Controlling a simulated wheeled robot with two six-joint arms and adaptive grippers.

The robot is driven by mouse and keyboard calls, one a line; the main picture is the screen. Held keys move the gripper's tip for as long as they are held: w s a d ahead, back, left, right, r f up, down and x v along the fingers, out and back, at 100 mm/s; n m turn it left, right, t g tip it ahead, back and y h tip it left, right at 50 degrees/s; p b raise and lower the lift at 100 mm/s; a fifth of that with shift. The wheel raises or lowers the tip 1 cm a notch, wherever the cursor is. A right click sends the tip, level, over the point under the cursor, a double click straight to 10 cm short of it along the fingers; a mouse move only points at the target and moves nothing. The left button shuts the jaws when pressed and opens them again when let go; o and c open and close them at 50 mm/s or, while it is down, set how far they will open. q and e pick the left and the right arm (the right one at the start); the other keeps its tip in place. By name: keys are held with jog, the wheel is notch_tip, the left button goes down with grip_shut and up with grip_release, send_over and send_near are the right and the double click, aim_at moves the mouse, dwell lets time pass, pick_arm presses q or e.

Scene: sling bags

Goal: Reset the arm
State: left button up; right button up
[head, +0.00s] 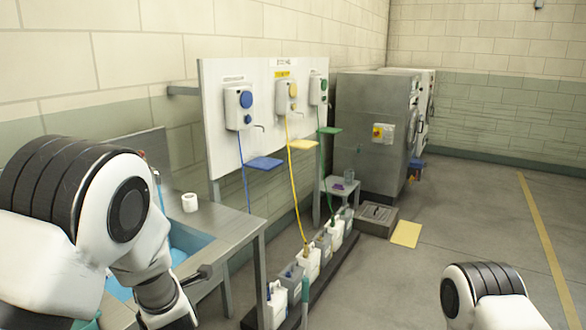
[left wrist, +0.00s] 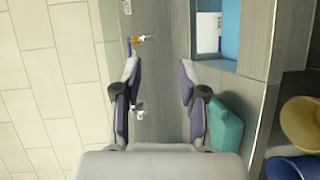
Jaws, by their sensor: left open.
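My left arm (head: 110,215) fills the lower left of the head view, bent over the steel sink counter. Its gripper (left wrist: 159,68) shows in the left wrist view with two purple-grey fingers spread apart and nothing between them. Below the gripper is a grey steel surface. My right arm (head: 485,295) shows only in part at the lower right of the head view, and its gripper is out of frame.
A white roll (head: 190,202) stands on the counter (head: 228,222) near the blue sink (head: 190,240). A teal object (left wrist: 226,123) lies right of the fingers. Several containers (head: 309,262) line the floor below a dispenser board (head: 215,130). Floor at right is open.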

pick_arm(q)
jog(key=s+f+m+g+h, duration=0.2)
jog(key=s+f+m+g, duration=0.2)
jog(key=s+f, duration=0.85)
jog(key=s+f+m+g+h, duration=0.35)
jog(key=s+f, duration=0.35)
jog(key=f, duration=1.1)
jog(key=s+d+f+m+g+h, duration=0.2)
jog(key=s+d+m+g, duration=0.1)
jog(key=s+m, duration=0.5)
jog(key=s+d+f+m+g+h, duration=0.2)
jog(key=s+m, duration=0.6)
jog(key=s, duration=0.4)
jog(key=shift+d+f+g, duration=0.5)
jog(key=shift+f+g, duration=0.05)
jog(key=shift+g, duration=0.1)
jog(key=shift+w, duration=0.15)
